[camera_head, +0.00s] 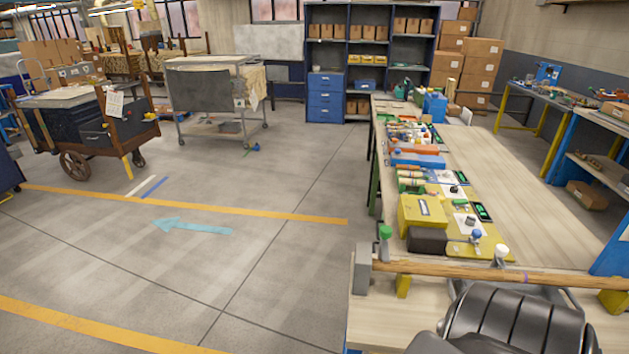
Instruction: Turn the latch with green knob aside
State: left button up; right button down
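The green knob (386,232) stands upright at the near left part of the workbench, on a small grey latch (385,247) above the left end of a long wooden rod. The rod (450,272) lies across the bench and rests on yellow supports (403,285). A grey block (362,268) stands at the rod's left end. A similar white knob (502,250) is further right above the rod. The latch's exact angle is too small to tell. Neither of my grippers is in view.
A yellow box (422,216), a black box (427,240) and a blue knob (477,235) on a yellow plate sit just behind the rod. Several tools line the bench's left side further back. The bench's right side (540,215) is clear. Open floor (270,260) lies left.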

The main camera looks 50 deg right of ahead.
aim_at(385, 231)
jog(key=i, duration=1.85)
jog(key=z, duration=4.25)
jog(key=i, duration=0.5)
jog(key=u, duration=0.05)
